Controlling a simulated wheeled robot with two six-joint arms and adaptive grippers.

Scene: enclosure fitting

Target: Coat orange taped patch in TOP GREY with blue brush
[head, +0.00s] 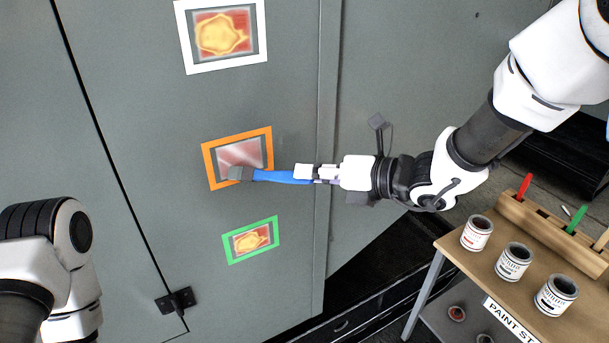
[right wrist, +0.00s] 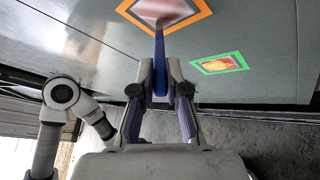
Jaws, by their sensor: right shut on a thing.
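The orange taped patch (head: 248,152) is on the grey enclosure's face; inside the tape it looks pinkish-red with pale grey streaks. The blue brush (head: 282,176) lies roughly level across the patch's right edge, its grey bristles over the lower left part. Whether the bristles touch the surface is hard to tell. My right gripper (head: 306,174) is shut on the blue handle. In the right wrist view the brush (right wrist: 160,62) points up toward the orange patch (right wrist: 186,28), whose top is cut off. My left arm shows at lower left in the head view, but its gripper does not.
A white-taped patch (head: 262,48) is above and a green-taped patch (head: 227,253) below, both red and yellow inside. At right, a paint stand (head: 455,252) holds tins (head: 477,236) with labels too small to read and a wooden rack (head: 540,228) with red and green handles.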

